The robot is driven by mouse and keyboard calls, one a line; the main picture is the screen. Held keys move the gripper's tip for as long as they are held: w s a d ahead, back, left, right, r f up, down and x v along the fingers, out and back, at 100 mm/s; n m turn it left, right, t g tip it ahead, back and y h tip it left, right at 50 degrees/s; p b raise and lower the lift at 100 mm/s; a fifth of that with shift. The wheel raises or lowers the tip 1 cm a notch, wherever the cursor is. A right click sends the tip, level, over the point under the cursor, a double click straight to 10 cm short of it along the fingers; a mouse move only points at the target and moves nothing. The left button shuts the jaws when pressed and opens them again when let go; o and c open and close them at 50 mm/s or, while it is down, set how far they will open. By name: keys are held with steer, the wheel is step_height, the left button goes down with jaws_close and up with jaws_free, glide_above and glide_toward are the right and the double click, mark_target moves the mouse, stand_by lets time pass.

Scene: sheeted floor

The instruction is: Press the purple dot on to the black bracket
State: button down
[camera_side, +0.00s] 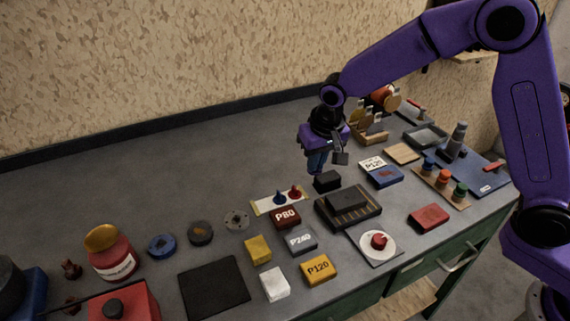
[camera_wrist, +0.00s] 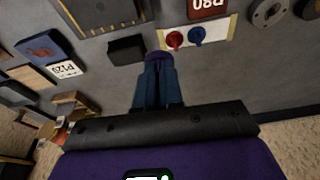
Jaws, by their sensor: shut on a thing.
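My gripper (camera_wrist: 157,68) is shut on a small purple piece, the purple dot (camera_wrist: 156,56), which shows at the fingertips in the wrist view. Its face is turned away from me. In the side view my gripper (camera_side: 316,168) points down, and the dot cannot be made out there. A small black block, which I take as the black bracket (camera_side: 327,181), stands on the grey bench just below and right of the fingertips. In the wrist view the bracket (camera_wrist: 127,50) lies just left of the fingertips. I cannot tell whether the dot touches it.
A pale strip (camera_side: 264,207) holds a blue dot (camera_side: 279,198) and a red dot (camera_side: 295,192) left of the bracket. The bench behind is clear.

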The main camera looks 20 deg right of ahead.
glide_above(346, 196)
steer(key=s, duration=0.1)
steer(key=shift+a+r, duration=0.1)
steer(key=shift+r, duration=0.15)
steer(key=shift+s+x, duration=0.25)
steer(key=shift+x, duration=0.7)
steer(key=shift+s+x, duration=0.2)
steer(key=shift+x, duration=0.75)
steer(key=shift+s+x, duration=0.25)
steer(key=shift+x, duration=0.7)
steer(key=shift+s+x, duration=0.25)
steer(key=shift+x, duration=0.7)
steer(key=c, duration=1.2)
jaws_free()
